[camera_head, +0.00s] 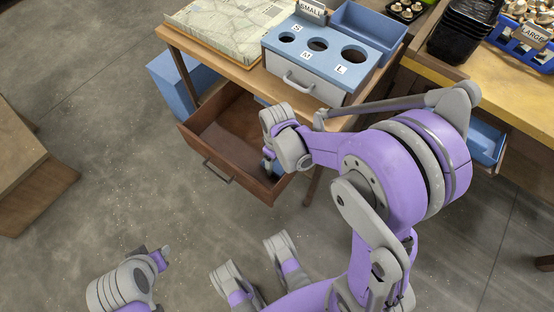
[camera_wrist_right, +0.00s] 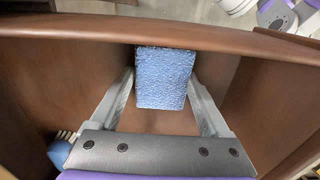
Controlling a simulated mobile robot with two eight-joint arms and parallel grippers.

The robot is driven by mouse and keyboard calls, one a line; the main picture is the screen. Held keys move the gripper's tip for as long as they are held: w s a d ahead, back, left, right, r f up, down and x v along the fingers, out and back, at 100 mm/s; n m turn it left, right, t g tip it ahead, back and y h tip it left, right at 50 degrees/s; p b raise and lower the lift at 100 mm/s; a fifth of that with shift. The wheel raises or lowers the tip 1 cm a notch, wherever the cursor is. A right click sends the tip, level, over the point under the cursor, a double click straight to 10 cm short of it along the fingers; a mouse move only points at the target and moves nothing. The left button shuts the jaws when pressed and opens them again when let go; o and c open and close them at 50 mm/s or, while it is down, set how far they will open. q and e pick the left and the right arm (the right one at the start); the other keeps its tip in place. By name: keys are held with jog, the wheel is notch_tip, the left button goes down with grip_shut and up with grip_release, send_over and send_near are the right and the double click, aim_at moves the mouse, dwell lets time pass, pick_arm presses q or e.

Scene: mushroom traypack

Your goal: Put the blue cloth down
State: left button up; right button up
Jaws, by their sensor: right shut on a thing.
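The blue cloth (camera_wrist_right: 164,77) is a folded, textured block between the two fingers of my right gripper (camera_wrist_right: 162,92) in the right wrist view. The gripper is shut on it. Both are inside the open brown wooden drawer (camera_wrist_right: 60,75), close to its front wall. In the head view my right gripper (camera_head: 268,152) reaches down into the drawer (camera_head: 196,150); the cloth is mostly hidden there. Whether the cloth touches the drawer floor I cannot tell. Part of my left arm, with its gripper (camera_head: 160,256), shows at the lower left; its jaws are unclear.
A brush with a blue end (camera_wrist_right: 60,150) lies in the drawer at the wrist view's lower left. Above the drawer, the table carries a grey-blue sizing box (camera_head: 320,62) with three holes and a patterned flat pack (camera_head: 225,22).

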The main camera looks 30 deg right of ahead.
aim_at(277, 162)
jog(key=shift+f, duration=0.1)
jog(key=o, duration=1.3)
jog(key=shift+r, duration=0.25)
notch_tip(277, 162, up, 11)
jog(key=p, duration=0.4)
jog(key=s+a+r+m+t, duration=0.1)
jog(key=s+r+m+t, duration=0.1)
jog(key=s, duration=0.4)
jog(key=s+a+r+m+t, duration=0.2)
jog(key=s, duration=0.3)
jog(key=shift+s+a+r+m+t, duration=0.15)
jog(key=shift+s+m+t, duration=0.15)
jog(key=shift+s+t, duration=0.1)
